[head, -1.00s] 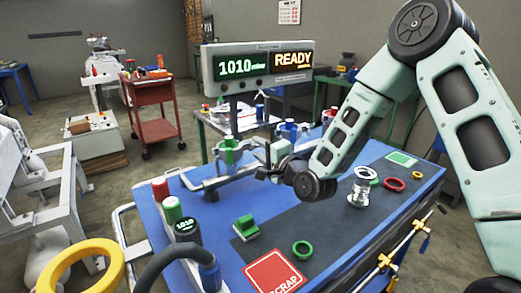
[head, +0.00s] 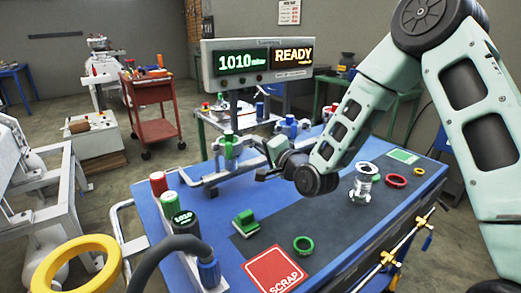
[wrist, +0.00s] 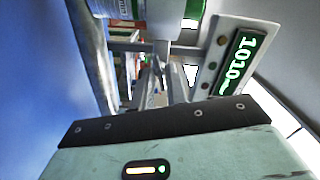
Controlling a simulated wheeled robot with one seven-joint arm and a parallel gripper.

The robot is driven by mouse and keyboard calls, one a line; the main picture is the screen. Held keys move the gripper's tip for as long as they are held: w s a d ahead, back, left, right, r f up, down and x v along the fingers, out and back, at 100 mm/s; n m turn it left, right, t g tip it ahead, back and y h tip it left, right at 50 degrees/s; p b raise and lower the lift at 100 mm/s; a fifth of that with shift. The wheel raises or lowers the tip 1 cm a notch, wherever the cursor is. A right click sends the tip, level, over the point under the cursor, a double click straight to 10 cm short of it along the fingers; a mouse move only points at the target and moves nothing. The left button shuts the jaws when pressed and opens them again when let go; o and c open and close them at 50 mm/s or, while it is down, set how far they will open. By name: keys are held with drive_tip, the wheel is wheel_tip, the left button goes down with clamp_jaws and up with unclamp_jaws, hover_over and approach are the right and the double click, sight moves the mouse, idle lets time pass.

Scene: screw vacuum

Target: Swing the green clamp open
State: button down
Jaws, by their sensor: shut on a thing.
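The green clamp (head: 229,149) sits around an upright fitting on the metal pipework at the far left of the blue bench. Green parts also show at the top edge of the wrist view (wrist: 120,8). My gripper (head: 264,148) is right beside the clamp, on its right, with its fingers pointing at it. In the wrist view my gripper (wrist: 158,68) has its fingers close together, shut on a narrow grey part that seems to belong to the clamp. The exact contact is small and partly hidden by the fingers.
The display (head: 257,62) reads 1010 and READY, standing just behind the clamp. The mat's middle is clear.

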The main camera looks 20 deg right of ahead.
drive_tip(key=n+b, duration=0.3)
drive_tip(key=n, duration=0.1)
drive_tip(key=shift+n+b, duration=0.3)
drive_tip(key=shift+n, duration=0.1)
